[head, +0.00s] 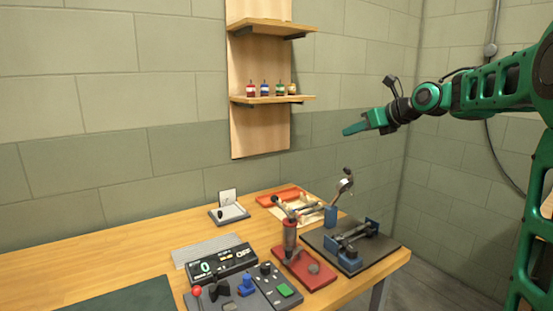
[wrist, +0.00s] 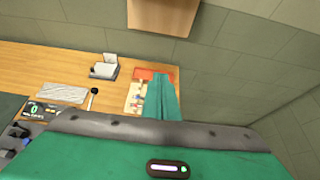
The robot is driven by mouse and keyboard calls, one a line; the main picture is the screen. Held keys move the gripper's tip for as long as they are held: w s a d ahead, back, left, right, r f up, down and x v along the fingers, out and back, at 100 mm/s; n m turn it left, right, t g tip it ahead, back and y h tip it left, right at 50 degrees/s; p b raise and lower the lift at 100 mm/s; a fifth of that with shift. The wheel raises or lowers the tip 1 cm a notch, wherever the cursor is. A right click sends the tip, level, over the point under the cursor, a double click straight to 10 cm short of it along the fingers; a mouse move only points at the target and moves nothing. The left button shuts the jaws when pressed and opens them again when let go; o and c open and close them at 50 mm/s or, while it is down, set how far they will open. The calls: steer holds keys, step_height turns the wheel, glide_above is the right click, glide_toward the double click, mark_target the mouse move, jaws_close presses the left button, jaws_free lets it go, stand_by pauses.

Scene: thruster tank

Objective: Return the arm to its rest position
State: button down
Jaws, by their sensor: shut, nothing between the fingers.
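My green arm (head: 495,85) reaches in from the right side of the head view and is raised above the bench. My gripper (head: 352,129) points left, high over the right part of the bench and clear of everything. Its fingers are shut with nothing between them. In the wrist view the green fingers (wrist: 162,98) are together, with the bench below them. They hide part of the red tray and the wooden tray there.
The bench (head: 120,248) carries a control box (head: 222,263), a red-based press (head: 303,268), a blue vise on a dark plate (head: 350,248) and a red tray (head: 282,197). A wall shelf (head: 272,100) holds several small bottles. The air around the gripper is free.

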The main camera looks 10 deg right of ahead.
steer(key=s+d+f+n+g+h, duration=0.2)
steer(key=s+f+n+g, duration=0.1)
steer(key=s+f+n, duration=0.65)
steer(key=s+d+f+n+g+h, duration=0.2)
steer(key=s+d+f+n+g, duration=0.3)
steer(key=s, duration=0.7)
steer(key=s+a+f+n+g, duration=0.1)
steer(key=s+f+n, duration=0.2)
steer(key=s, duration=0.6)
steer(key=s+a+f+n+g, duration=0.1)
steer(key=s+f+n, duration=0.3)
steer(key=s, duration=0.4)
steer(key=s+a+f+n+g, duration=0.1)
steer(key=s+f+n+g, duration=0.1)
steer(key=s+f, duration=0.3)
steer(key=s+n, duration=0.1)
steer(key=s, duration=0.3)
steer(key=shift+s+a+f+h, duration=0.3)
steer(key=shift+a, duration=0.1)
steer(key=shift+s+n, duration=0.1)
steer(key=shift+n, duration=0.15)
